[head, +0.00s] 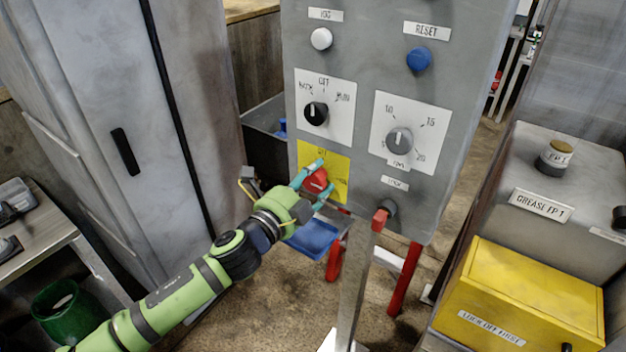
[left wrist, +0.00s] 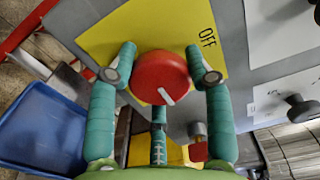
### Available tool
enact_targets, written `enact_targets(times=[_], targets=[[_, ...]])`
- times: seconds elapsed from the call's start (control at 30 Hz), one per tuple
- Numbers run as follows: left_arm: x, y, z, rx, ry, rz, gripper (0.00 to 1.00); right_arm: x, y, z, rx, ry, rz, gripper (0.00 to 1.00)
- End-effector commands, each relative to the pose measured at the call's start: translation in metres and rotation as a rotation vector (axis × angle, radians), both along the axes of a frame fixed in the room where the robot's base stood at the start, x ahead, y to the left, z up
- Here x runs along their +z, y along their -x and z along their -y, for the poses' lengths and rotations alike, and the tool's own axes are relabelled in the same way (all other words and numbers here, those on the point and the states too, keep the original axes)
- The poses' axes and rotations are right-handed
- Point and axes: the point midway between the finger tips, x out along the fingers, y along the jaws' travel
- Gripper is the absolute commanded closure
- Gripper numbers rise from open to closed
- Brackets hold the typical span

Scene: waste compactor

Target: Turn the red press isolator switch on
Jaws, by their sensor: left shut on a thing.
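The red isolator switch (head: 315,181) is a round knob on a yellow plate (head: 311,157) low on the left of the grey panel. My left gripper (head: 317,180) is at the switch, its teal fingers around it. In the left wrist view the red knob (left wrist: 158,72) sits between two teal fingertips, with a third finger below it. A short white mark (left wrist: 166,96) on the knob points to the lower right in that view, away from the OFF label (left wrist: 207,37) on the yellow plate (left wrist: 110,35). My right gripper is not in view.
Black (head: 316,113) and grey (head: 399,140) selector knobs sit above the switch. A red-tipped lock knob (head: 380,219) sticks out to its lower right. A blue bin (head: 313,238) is below. A yellow box (head: 530,295) and grey cabinet stand right.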

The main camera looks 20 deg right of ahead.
Motion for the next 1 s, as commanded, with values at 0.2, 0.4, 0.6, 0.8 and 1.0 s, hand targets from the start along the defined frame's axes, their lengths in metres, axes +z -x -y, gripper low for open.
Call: enact_targets(times=[0.2,0.4,0.6,0.8,1.0], targets=[[0.001,0.000,0.000,0.001,-0.002,0.005,0.33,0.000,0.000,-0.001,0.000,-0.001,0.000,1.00],[0.000,0.000,0.000,0.001,-0.001,0.002,0.25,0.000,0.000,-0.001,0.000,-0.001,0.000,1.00],[0.000,0.001,-0.001,0.001,-0.001,0.001,0.25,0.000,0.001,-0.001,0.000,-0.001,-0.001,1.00],[-0.001,0.013,-0.018,0.001,-0.001,-0.001,0.25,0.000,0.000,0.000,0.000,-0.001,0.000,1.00],[-0.001,0.038,-0.049,0.001,-0.002,0.000,0.25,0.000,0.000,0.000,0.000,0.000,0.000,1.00]])
